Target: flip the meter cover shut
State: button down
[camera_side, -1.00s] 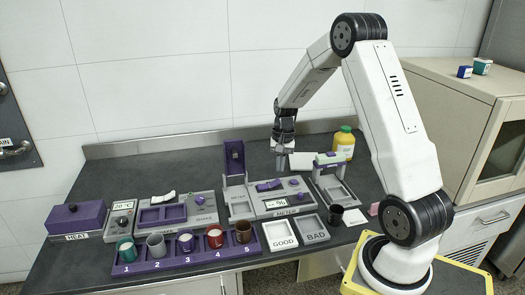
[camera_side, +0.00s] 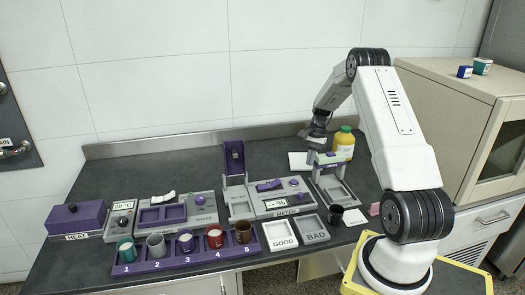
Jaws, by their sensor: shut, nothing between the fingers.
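The meter (camera_side: 283,196) is a grey box with a purple rocker, a purple knob and a small display, labelled METER. Its purple cover (camera_side: 235,157) stands upright, open, at the back of the grey well on the meter's left side. My gripper (camera_side: 312,146) is shut and empty. It is right of the meter, behind the grey and purple stand (camera_side: 330,172), and well apart from the cover. The fingertips are partly hidden by the stand's top.
A rack (camera_side: 190,258) with several cups stands at the front. GOOD (camera_side: 281,235) and BAD (camera_side: 312,229) trays lie before the meter. A shaker unit (camera_side: 174,210) is left of the cover. The counter behind the cover is clear.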

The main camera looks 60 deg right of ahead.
jog(key=shift+x, duration=5)
jog(key=w+a, duration=0.6)
jog(key=shift+w+a, duration=0.25)
jog(key=shift+a, duration=0.05)
jog(key=v, duration=1)
